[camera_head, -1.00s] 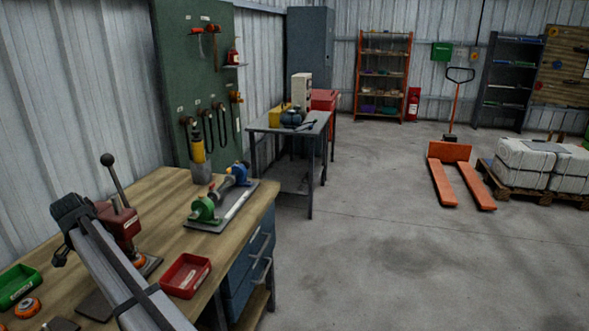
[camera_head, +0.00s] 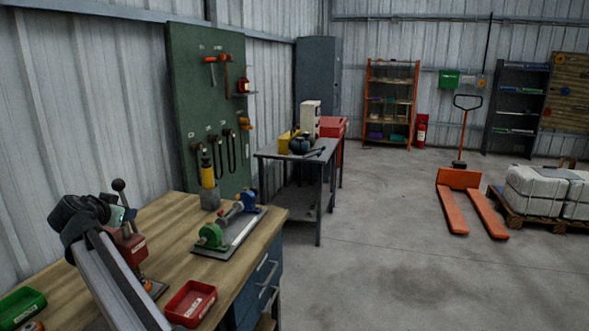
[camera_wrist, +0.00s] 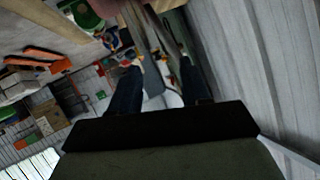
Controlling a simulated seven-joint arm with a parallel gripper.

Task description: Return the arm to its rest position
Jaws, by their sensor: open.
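My arm reaches up from the bottom left of the head view, over the wooden workbench (camera_head: 160,215). Its dark end stands in front of a red lever press (camera_head: 130,246) and partly hides it. The fingers cannot be made out clearly there. In the wrist view my gripper (camera_wrist: 160,84) shows two dark fingers set apart, with nothing held between them. The wrist view is strongly tilted, with the corrugated wall on its right and the room on its left.
The bench holds a red bin (camera_head: 190,303), a green bin (camera_head: 20,307) and a plate with green and blue fixtures (camera_head: 228,235). A green tool board (camera_head: 210,120) stands behind. A grey side table (camera_head: 300,152) stands beyond; open floor lies right.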

